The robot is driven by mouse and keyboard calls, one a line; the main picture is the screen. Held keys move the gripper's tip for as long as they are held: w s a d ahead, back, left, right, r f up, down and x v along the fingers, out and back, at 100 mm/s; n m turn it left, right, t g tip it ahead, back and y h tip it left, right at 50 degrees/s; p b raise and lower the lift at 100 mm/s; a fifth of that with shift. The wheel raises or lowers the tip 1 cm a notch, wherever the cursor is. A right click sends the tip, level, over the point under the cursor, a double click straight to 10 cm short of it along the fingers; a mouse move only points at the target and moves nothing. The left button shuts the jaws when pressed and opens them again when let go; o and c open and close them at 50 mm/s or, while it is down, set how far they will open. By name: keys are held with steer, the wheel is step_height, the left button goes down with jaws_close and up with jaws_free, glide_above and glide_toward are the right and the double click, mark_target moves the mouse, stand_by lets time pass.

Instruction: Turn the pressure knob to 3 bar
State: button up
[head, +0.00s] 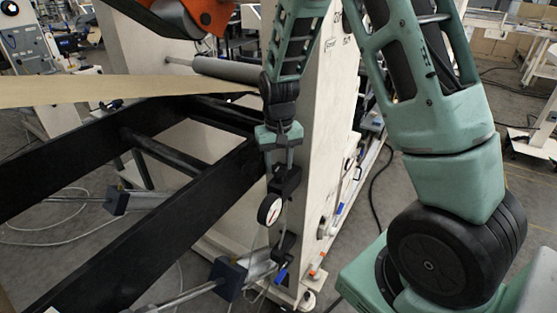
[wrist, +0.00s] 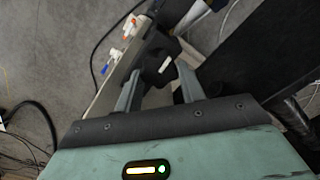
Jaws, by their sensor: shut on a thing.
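My gripper (head: 282,158) points down in the head view, with its fingers on the black pressure knob (head: 287,178) at the top of the regulator. The wrist view shows the two fingers (wrist: 155,88) closed around the dark knob (wrist: 157,72); a white mark shows on the dark part beyond it. The round white gauge (head: 270,210) sits just below and left of the knob in the head view. Its needle shows, but the scale is too small to read. The fingers hide part of the knob.
The white machine side panel (head: 330,130) stands right behind the regulator. Black frame beams (head: 150,235) and a brown paper web (head: 130,91) lie to the left. Below are a dark block (head: 229,278) with a rod, a blue-handled valve (head: 281,275) and an orange-tipped fitting (head: 317,264).

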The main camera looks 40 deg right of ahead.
mark_target(279, 165)
steer(key=shift+m, duration=0.4)
steer(key=o, duration=1)
steer(key=shift+r, duration=0.1)
step_height(279, 165, up, 17)
steer(key=shift+r+b, duration=0.15)
steer(key=shift+b, duration=0.7)
